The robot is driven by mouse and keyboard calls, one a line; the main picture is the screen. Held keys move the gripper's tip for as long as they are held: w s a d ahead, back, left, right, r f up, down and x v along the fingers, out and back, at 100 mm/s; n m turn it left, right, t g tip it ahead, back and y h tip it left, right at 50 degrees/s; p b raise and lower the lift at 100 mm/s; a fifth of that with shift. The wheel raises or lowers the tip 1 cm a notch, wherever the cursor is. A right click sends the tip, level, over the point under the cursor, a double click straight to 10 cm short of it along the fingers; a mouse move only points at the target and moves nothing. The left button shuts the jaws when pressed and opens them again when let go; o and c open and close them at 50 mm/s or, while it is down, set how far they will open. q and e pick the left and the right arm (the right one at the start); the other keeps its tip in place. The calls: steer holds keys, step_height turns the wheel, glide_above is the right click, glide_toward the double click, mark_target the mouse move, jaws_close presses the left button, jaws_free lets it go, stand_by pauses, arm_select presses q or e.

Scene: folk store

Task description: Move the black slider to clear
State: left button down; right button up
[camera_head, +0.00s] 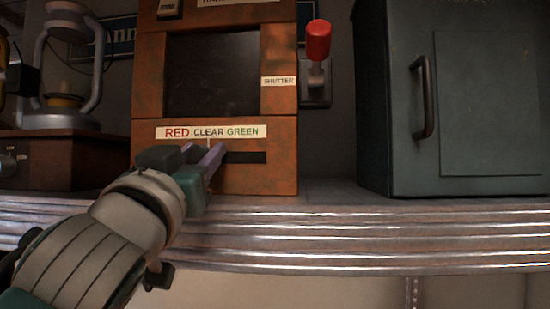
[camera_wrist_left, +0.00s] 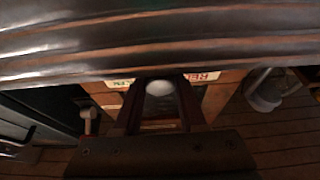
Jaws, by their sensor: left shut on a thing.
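A rusty orange box (camera_head: 275,180) carries a label strip (camera_head: 211,132) reading RED, CLEAR, GREEN, with a dark slot (camera_head: 246,157) below it. In the left wrist view a pale rounded knob (camera_wrist_left: 160,88) shows between the dark fingers of my left gripper (camera_wrist_left: 157,100), with parts of the label on both sides. The slot is bare to the right of the fingers. My right gripper is not in view.
A red-knobbed lever (camera_head: 318,42) is mounted right of the box, near a SHUTTER label (camera_head: 278,82). A dark green cabinet (camera_head: 480,100) with a handle stands further right. A lantern (camera_head: 67,80) is at the left. The ribbed metal shelf edge (camera_head: 380,235) runs in front.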

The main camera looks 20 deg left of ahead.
arm_select(q)
steer(key=shift+c, duration=2.4)
jaws_free()
steer(key=b+v, duration=0.6)
steer(key=v, duration=0.4)
